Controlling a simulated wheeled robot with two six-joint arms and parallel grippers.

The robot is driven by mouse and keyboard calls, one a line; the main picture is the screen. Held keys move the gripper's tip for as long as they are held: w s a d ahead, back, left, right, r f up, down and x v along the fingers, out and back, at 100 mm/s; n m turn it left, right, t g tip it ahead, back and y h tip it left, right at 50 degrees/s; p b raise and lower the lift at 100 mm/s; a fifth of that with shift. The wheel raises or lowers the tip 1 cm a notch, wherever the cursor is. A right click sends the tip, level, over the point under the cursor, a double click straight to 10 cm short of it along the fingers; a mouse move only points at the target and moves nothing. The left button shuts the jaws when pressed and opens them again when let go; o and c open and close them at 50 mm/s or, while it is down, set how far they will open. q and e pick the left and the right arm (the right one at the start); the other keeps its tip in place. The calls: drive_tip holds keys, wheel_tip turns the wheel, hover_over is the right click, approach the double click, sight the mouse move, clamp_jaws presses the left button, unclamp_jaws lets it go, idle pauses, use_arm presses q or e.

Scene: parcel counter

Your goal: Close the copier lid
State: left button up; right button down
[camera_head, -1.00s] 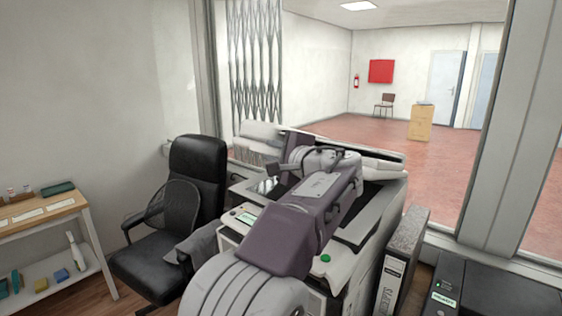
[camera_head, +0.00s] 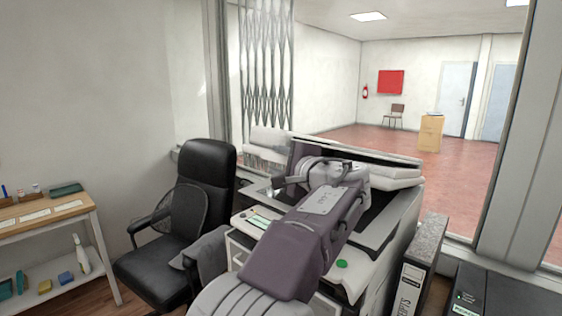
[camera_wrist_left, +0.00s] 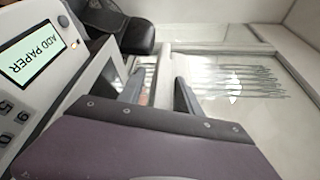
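The copier (camera_head: 378,235) stands in front of me at the centre right, with a green button and a control panel on its near side. Its lid (camera_head: 395,160) is tilted up along the back, partly hidden behind my left arm. My left gripper (camera_head: 272,188) is over the copier's left part, below the raised lid in the picture. The copier's display (camera_wrist_left: 30,55) reads "ADD PAPER", upside down. My right gripper is not in view.
A black office chair (camera_head: 205,185) stands close on the left of the copier. A wooden shelf table (camera_head: 45,222) is at the far left. A grey binder (camera_head: 420,262) and a black box (camera_head: 495,292) are at the lower right. A window frame and folding grille stand behind.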

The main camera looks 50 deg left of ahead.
use_arm(q)
drive_tip(key=v, duration=0.9)
drive_tip(key=shift+d, duration=0.15)
drive_tip(key=shift+c, duration=0.3)
